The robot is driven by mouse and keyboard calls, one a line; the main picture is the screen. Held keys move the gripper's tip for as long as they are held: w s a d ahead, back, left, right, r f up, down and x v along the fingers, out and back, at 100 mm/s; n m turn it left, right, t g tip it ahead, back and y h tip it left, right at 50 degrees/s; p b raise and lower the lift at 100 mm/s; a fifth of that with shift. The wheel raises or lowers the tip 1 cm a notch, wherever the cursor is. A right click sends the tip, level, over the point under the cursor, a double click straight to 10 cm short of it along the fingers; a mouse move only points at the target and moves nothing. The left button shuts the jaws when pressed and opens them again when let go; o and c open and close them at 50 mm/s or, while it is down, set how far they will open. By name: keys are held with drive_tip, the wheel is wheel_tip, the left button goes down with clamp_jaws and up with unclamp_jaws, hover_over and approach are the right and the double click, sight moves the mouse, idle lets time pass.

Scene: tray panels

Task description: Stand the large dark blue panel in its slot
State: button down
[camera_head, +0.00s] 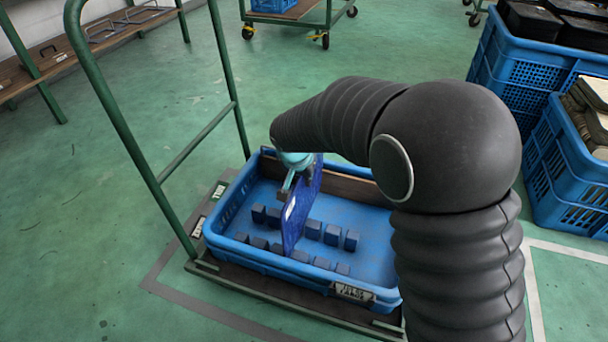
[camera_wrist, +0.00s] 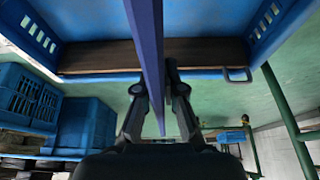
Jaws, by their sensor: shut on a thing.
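The large dark blue panel (camera_head: 300,210) stands on edge in the blue tray (camera_head: 225,248), between dark blocks, with a white label on its face. Whether its lower edge is seated in a slot cannot be told. My gripper (camera_head: 297,172) is shut on the panel's upper edge; my arm hides part of the tray's right side. In the wrist view the panel (camera_wrist: 150,50) runs as a thin edge between the two fingers of my gripper (camera_wrist: 160,95).
Several dark blocks (camera_head: 332,235) form two rows on the tray floor. A brown board (camera_head: 345,183) lines the tray's far wall. A green cart frame (camera_head: 150,180) rises at the left. Blue crates (camera_head: 565,165) stand at the right.

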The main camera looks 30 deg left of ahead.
sight(299, 178)
drive_tip(key=shift+f, duration=0.45)
drive_tip(key=shift+f, duration=0.15)
drive_tip(key=shift+f, duration=2)
drive_tip(key=c, duration=1.2)
unclamp_jaws()
drive_tip(key=v, duration=1.2)
